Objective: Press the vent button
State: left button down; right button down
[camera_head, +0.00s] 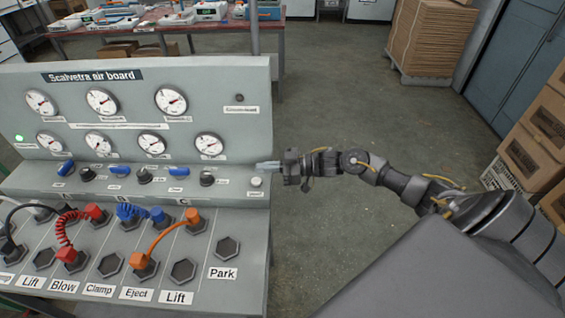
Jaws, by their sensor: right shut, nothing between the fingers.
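A small round pale button (256,182) sits at the right end of the panel's control row. The label under it (256,194) is too small to read surely, so I cannot confirm it says vent. My right gripper (266,166) comes in from the right, shut and empty. Its fingertips are at the panel's right edge, just above the button in the picture. I cannot tell whether they touch the panel. My left gripper is not in view.
The grey air board (200,82) carries several gauges, blue and black knobs, and hex sockets with coloured hoses below. An orange hose (168,236) and a red coiled hose (62,226) rise from the lower panel. Cardboard boxes (545,125) stand right; open floor (350,100) lies behind.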

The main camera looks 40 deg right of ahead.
aim_at(266, 184)
jog(key=shift+f, duration=1.95)
jog(key=shift+a, duration=0.1)
